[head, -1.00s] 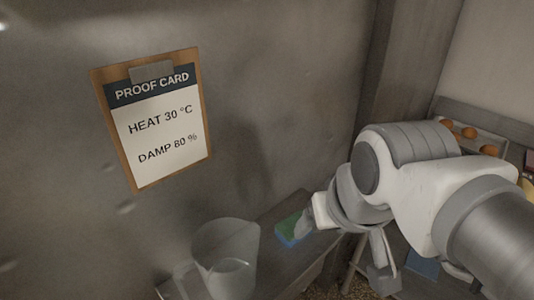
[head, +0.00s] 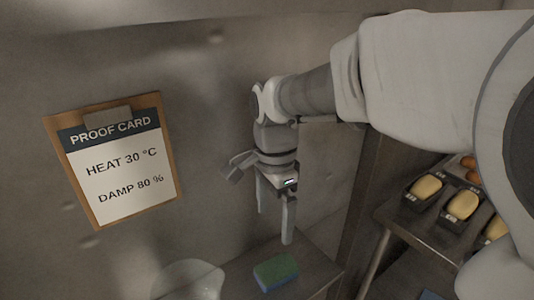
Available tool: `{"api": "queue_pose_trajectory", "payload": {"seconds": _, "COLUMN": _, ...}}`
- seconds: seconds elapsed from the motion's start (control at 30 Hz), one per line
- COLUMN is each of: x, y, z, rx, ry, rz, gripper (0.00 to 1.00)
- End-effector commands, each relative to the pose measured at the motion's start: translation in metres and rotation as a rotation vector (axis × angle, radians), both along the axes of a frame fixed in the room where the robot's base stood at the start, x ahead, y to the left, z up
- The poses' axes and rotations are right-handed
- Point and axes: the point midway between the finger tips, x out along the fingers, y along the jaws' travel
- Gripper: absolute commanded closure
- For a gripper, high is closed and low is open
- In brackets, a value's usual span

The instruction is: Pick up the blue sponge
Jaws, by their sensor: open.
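The blue sponge (head: 275,278) has a green top face and lies on a narrow grey shelf (head: 322,268) against the metal wall, low in the head view. My gripper (head: 274,227) points down above the sponge with its two fingers apart. Nothing is between the fingers. There is a visible gap between the fingertips and the sponge in the picture; the exact height is hard to tell.
A clear jug (head: 190,278) stands to the left of the sponge, partly cut off by the frame. A proof card on a clipboard (head: 115,165) hangs on the wall. At right, a metal table (head: 408,222) holds several loaf tins with dough (head: 463,206).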

Motion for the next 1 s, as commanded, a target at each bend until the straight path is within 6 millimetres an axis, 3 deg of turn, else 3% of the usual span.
{"api": "queue_pose_trajectory", "payload": {"seconds": 0.4, "x": -0.001, "y": -0.001, "z": -0.09, "rx": -0.002, "ry": 0.004, "rz": -0.001, "gripper": 0.0}}
{"api": "queue_pose_trajectory", "payload": {"seconds": 0.77, "x": -0.001, "y": -0.001, "z": -0.123, "rx": -0.001, "ry": 0.002, "rz": -0.001, "gripper": 0.0}}
{"api": "queue_pose_trajectory", "payload": {"seconds": 1.0, "x": -0.002, "y": 0.0, "z": -0.158, "rx": -0.001, "ry": 0.003, "rz": -0.001, "gripper": 0.0}}
